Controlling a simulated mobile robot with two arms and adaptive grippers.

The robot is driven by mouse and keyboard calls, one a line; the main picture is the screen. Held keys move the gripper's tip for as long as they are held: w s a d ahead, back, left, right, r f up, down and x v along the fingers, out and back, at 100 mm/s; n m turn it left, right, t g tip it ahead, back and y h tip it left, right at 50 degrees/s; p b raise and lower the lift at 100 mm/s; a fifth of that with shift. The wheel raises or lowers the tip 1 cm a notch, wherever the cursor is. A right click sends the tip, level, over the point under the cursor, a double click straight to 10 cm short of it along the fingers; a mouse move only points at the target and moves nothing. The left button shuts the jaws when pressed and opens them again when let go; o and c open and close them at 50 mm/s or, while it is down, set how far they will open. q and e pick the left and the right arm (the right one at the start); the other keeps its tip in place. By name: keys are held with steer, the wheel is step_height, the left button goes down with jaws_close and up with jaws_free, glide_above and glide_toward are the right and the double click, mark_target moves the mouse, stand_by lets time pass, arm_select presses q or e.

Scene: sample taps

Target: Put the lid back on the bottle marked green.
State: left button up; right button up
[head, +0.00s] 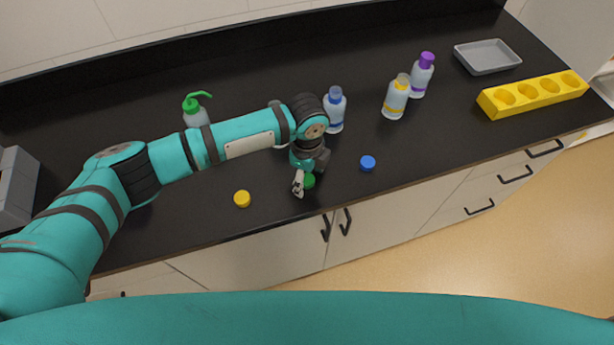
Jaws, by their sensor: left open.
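A green lid (309,181) lies on the black counter near its front edge. My left gripper (298,187) is open, pointing down right beside the green lid; its fingers partly cover the lid, and I cannot tell whether they touch it. A pale bottle (281,147) is mostly hidden behind my left forearm; no green mark on it shows. A dispenser with a green pump head (197,103) stands farther left, its lower part behind the arm. My right gripper is out of view.
A blue-banded bottle (334,112), a yellow-banded bottle (396,97) and a purple-capped bottle (422,76) stand behind. A yellow lid (242,198) and a blue lid (367,163) lie in front. A yellow holed rack (533,95) and grey tray (487,57) are at right.

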mark_target(307, 179)
arm_select(q)
steer(key=c, duration=0.8)
steer(key=shift+c, duration=0.2)
steer(key=shift+r+b, duration=0.35)
steer(key=shift+r, duration=0.15)
step_height(307, 179, up, 2)
steer(key=shift+r+b, duration=0.1)
steer(key=shift+b, duration=0.4)
steer(key=s+d+r+b, duration=0.2)
steer(key=s+d+b, duration=0.2)
steer(key=s+d, duration=0.5)
steer(key=s, duration=0.4)
steer(key=shift+d, duration=0.15)
